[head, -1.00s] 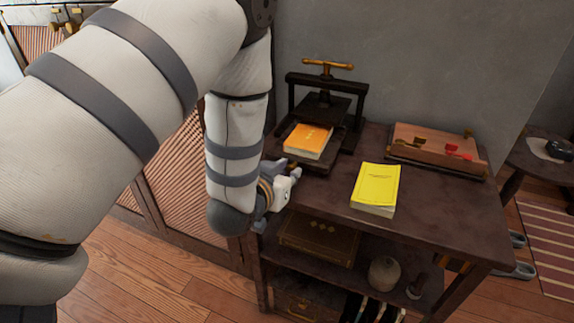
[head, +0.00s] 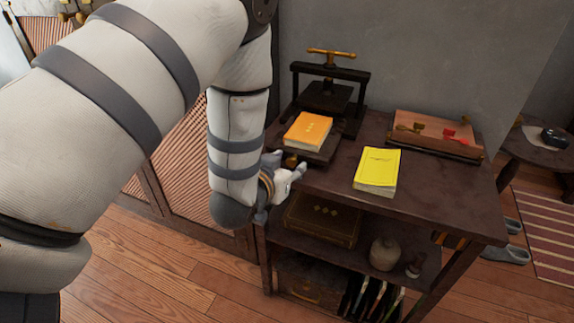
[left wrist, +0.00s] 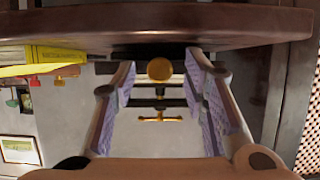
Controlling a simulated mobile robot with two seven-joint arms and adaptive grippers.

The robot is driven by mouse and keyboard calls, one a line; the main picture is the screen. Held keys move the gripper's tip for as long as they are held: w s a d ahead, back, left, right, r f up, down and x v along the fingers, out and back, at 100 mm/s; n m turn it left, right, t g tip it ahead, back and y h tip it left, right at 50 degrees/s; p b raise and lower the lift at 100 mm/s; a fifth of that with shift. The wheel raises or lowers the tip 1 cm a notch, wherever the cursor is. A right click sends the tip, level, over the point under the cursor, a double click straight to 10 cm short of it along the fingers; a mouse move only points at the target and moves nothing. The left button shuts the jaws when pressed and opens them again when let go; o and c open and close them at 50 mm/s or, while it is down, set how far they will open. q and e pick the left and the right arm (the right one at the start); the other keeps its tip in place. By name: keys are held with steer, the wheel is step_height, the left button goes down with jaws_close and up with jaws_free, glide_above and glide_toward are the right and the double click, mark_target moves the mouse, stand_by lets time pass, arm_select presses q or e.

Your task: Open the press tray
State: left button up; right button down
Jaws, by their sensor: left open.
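The book press (head: 331,97) is a dark frame with a brass T-handle on the table's back left. Its dark tray (head: 320,157) sticks out forward from under the press plate, with an orange book (head: 308,131) on it. A brass knob (head: 290,160) is at the tray's front; it also shows in the left wrist view (left wrist: 159,69). My left gripper (head: 295,170) is at the table's front-left edge, close to the knob. Its fingers (left wrist: 160,85) are open, with the knob between them in the picture and no clear contact. My right gripper is out of view.
A yellow book (head: 377,171) lies to the right on the dark table (head: 430,195). A wooden box (head: 437,134) with a red item stands behind it. Lower shelves hold a case (head: 322,218) and a jar (head: 384,253). The table's right front is clear.

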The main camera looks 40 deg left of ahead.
arm_select(q)
steer(key=v, duration=0.7)
steer(key=shift+s, duration=0.2)
steer(key=shift+d, duration=0.1)
